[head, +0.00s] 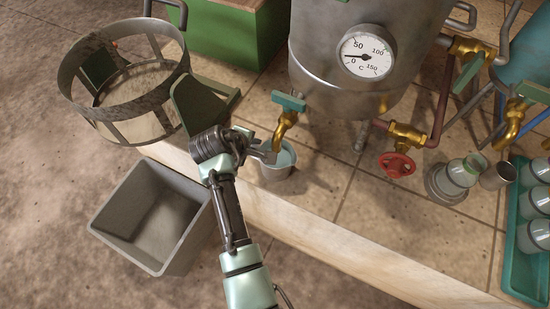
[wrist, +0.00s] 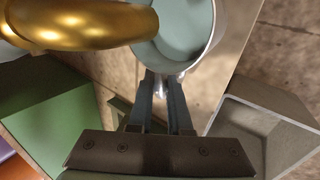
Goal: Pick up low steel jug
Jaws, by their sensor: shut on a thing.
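The low steel jug (head: 277,171) is under the brass tap (head: 284,128) at the front of the still, near the bench's front edge. It looks upright, with pale blue-green liquid or lining inside. My gripper (head: 263,152) reaches it from the left and is shut on its near side. In the wrist view my gripper (wrist: 164,82) has its fingers close together at the jug wall (wrist: 213,42). The exact part between the fingertips is hard to make out. I cannot tell whether the jug touches the bench.
The steel still (head: 335,75) with a dial stands behind. A round basket frame (head: 75,65) is at left. A grey bin (head: 185,262) is below the bench edge.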

